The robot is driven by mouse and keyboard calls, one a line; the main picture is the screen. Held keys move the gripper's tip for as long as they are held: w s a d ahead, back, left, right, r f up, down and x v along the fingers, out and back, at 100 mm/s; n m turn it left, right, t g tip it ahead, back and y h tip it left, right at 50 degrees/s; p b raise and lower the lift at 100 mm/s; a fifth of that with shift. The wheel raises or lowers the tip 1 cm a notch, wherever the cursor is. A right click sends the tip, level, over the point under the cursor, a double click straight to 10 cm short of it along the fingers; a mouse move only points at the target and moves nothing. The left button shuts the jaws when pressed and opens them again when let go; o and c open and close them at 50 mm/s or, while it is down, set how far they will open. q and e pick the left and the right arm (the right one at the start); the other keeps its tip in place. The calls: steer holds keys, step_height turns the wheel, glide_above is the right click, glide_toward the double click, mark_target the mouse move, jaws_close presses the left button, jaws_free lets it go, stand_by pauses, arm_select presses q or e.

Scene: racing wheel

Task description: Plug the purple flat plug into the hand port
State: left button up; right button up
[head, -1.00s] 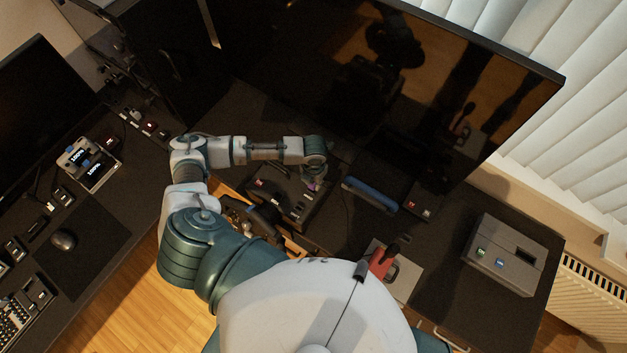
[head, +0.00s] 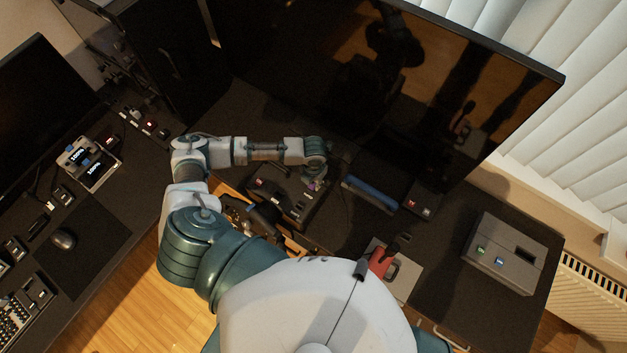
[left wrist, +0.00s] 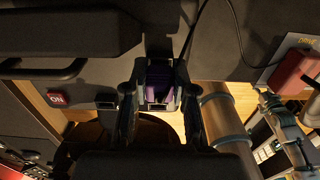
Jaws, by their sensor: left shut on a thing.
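The purple plug (left wrist: 160,80) sits between the two fingers of my left gripper (left wrist: 160,112) in the left wrist view. The fingers are shut on its sides. In the head view it is a small purple spot (head: 312,185) below my left gripper (head: 316,184), at the right end of the black wheel base box (head: 283,190). I cannot tell whether the plug touches the box or sits in a socket. No label for the hand port can be read, and my gripper hides part of the box. My right gripper is not in view.
A blue-topped bar (head: 369,194) lies just right of the gripper. A large monitor (head: 440,90) stands behind it. A red-handled lever (head: 381,262) and a grey box (head: 504,254) are further right. A thin black cable (left wrist: 194,35) runs near the plug.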

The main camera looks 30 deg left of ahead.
arm_select(q)
steer(key=shift+f+b, duration=0.3)
steer(key=shift+f, duration=0.4)
steer(key=o, duration=1)
steer(key=shift+o, duration=0.2)
step_height(320, 180, up, 12)
steer(key=shift+w+f, duration=0.1)
